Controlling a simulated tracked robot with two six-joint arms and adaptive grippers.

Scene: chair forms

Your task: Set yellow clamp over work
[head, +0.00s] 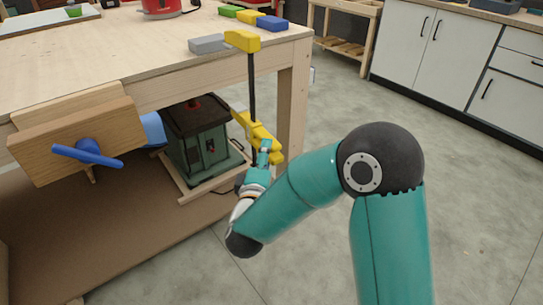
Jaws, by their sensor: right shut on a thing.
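The yellow clamp (252,80) stands roughly upright at the workbench's front edge near its right corner. Its yellow upper jaw (243,40) is at tabletop height, beside the right end of a grey block (208,44); I cannot tell whether they touch. A dark bar runs down to its yellow lower part below the tabletop. My right gripper (265,148) is shut on this lower part, and the fingers partly cover it. My left gripper is out of view.
The workbench (130,45) carries green, yellow and blue blocks (250,16) and a red object (160,6). A wooden vise (75,140) with a blue handle sticks out in front. A dark green machine (203,140) stands on the lower shelf. Floor to the right is clear.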

